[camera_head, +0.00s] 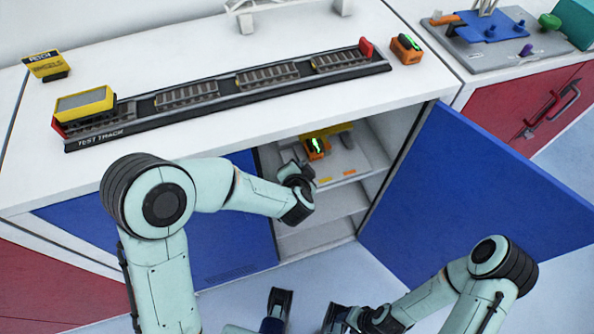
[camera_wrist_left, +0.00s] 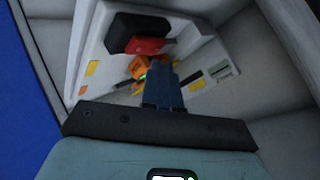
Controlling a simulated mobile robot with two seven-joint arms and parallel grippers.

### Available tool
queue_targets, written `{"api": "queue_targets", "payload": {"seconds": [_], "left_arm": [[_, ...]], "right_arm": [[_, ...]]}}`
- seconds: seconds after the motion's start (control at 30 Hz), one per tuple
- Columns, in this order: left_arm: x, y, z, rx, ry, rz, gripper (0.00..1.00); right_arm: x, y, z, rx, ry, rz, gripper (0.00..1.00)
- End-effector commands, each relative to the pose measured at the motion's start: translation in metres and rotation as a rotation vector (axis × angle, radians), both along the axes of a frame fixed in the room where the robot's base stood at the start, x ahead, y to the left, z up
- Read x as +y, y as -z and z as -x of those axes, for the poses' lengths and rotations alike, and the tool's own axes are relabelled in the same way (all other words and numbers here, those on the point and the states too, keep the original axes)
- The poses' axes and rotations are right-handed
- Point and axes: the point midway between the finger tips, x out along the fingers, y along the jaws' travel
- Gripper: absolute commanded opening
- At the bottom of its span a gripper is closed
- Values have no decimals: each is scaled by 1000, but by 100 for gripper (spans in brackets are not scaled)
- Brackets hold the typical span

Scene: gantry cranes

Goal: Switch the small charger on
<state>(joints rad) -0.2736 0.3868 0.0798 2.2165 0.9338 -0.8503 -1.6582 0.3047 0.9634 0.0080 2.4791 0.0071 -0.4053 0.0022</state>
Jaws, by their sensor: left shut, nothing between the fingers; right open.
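A small orange unit with a green mark (camera_head: 318,149), apparently the small charger, sits on the upper shelf inside the open cabinet. In the left wrist view its orange body (camera_wrist_left: 139,68) shows just beyond my fingertips, partly covered by them, with a small green spot. My left gripper (camera_wrist_left: 163,76) is shut and empty, its blue fingers close together and pointing at the unit. I cannot tell whether they touch it. In the head view my left wrist hides most of these fingers. My right gripper (camera_head: 305,305) is open and empty, low in front of the cabinet.
A red and black object (camera_wrist_left: 138,36) stands beside the orange unit. The blue door (camera_head: 470,180) is swung open at right. On the countertop are a test track (camera_head: 220,98), a yellow wagon (camera_head: 85,104) and another orange unit with green (camera_head: 407,48).

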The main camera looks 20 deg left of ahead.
Motion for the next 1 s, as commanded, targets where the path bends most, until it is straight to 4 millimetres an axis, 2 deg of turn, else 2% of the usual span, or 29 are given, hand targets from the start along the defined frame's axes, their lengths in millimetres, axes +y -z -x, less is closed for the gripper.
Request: {"api": "queue_targets", "payload": {"seconds": [0.67,1.0], "left_arm": [[0,0,0,0,0,0,0],[0,9,-1,1,1,1,0]], "right_arm": [[0,0,0,0,0,0,49],[0,-1,0,0,0,0,49]]}}
